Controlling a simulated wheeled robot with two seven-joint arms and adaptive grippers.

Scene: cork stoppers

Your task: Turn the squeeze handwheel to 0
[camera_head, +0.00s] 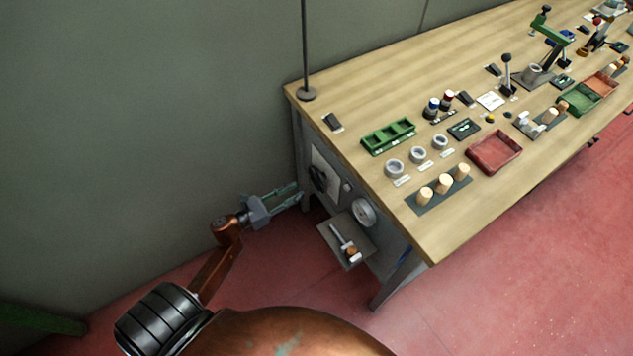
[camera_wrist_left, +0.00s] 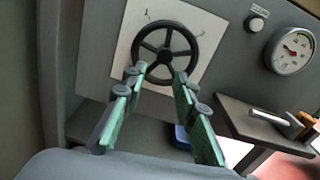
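The black handwheel (camera_head: 318,178) is mounted on a white plate on the left end of the workbench. In the left wrist view the spoked handwheel (camera_wrist_left: 165,54) is straight ahead. Small marks show on the plate (camera_wrist_left: 132,48) above it, but I cannot read the wheel's setting. My left gripper (camera_head: 297,192) is just left of the wheel in the head view. In the wrist view my left gripper (camera_wrist_left: 159,78) is open, its green-padded fingers reaching toward the lower part of the wheel with nothing between them. I cannot tell whether the tips touch the rim. My right gripper is not in view.
A round gauge (camera_head: 363,212) and a small knob (camera_wrist_left: 256,22) sit right of the wheel. A small shelf (camera_head: 330,238) holding a tool and a cork juts out below. The benchtop (camera_head: 370,85) above carries several trays, corks and rings. A grey wall lies to the left.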

